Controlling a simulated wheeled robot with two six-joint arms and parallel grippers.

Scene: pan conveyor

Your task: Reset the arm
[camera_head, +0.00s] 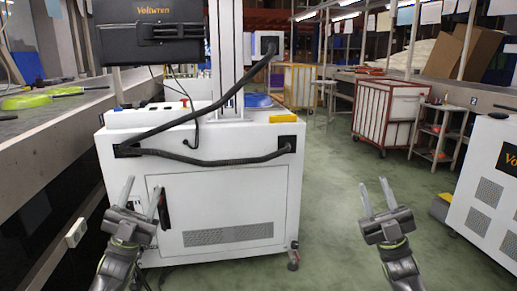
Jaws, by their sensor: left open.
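My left gripper (141,196) is at the lower left, pointing up and away, with its two fingers spread and nothing between them. It shows in front of a white machine cabinet; I cannot tell the gap between them. My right gripper (374,189) is at the lower right over the green floor. Its two fingers are apart and nothing is between them.
The white wheeled cabinet (240,185) with a column stands ahead. A red-framed cart (390,112), a small shelf trolley (440,135) and another white machine (490,185) stand right. Green floor (335,215) between is clear.

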